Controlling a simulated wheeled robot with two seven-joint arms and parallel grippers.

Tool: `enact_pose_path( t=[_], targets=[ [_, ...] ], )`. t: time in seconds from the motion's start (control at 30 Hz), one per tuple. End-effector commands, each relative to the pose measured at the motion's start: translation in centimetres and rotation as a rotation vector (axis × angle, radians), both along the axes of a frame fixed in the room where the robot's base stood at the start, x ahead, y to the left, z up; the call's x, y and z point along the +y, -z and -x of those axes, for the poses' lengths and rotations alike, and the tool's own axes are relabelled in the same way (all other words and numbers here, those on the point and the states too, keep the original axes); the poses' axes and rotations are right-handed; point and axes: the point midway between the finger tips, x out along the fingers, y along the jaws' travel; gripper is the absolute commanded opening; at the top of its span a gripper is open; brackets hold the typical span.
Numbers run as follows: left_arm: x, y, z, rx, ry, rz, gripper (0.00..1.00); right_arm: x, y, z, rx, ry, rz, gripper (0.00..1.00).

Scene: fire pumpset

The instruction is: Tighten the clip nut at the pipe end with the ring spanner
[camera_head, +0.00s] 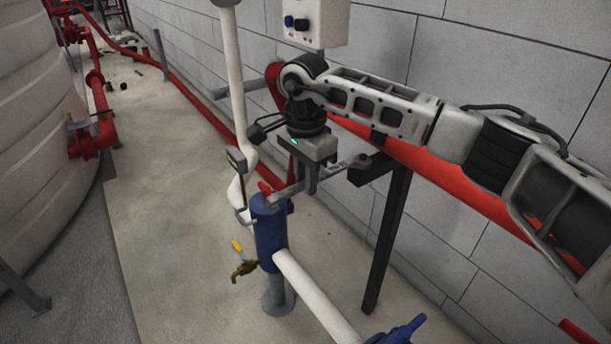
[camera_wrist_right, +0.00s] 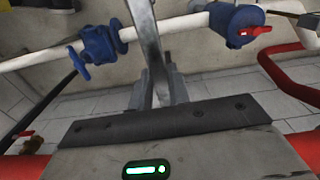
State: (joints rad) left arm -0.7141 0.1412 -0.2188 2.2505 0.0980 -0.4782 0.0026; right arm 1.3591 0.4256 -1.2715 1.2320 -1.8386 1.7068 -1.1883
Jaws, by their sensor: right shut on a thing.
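My right gripper (camera_head: 306,186) points down in the middle of the head view, with its fingers shut on the grey ring spanner (camera_head: 333,170). The spanner lies roughly level across the fingers. In the right wrist view the spanner (camera_wrist_right: 147,35) runs up from between the fingertips (camera_wrist_right: 159,92) and out of the frame. I cannot make out the clip nut. My left gripper is not in view.
A blue cylinder (camera_head: 270,238) with a red handle joins a white pipe (camera_head: 315,294). A brass tap with a yellow lever (camera_head: 238,247) sits beside it. The dark post (camera_head: 388,240) stands right of it. A red pipe (camera_head: 450,180) runs behind my arm.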

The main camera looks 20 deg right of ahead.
Motion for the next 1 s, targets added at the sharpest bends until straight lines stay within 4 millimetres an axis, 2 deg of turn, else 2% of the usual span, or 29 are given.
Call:
enact_pose_path(
  t=[0.23,1.0],
  targets=[
    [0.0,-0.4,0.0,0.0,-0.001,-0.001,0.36,0.0,-0.6,0.0,0.001,0.003,0.0,0.0],
    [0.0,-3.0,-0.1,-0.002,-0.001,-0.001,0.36,0.0,-4.5,0.0,0.0,0.001,0.0,0.0]
  ],
)
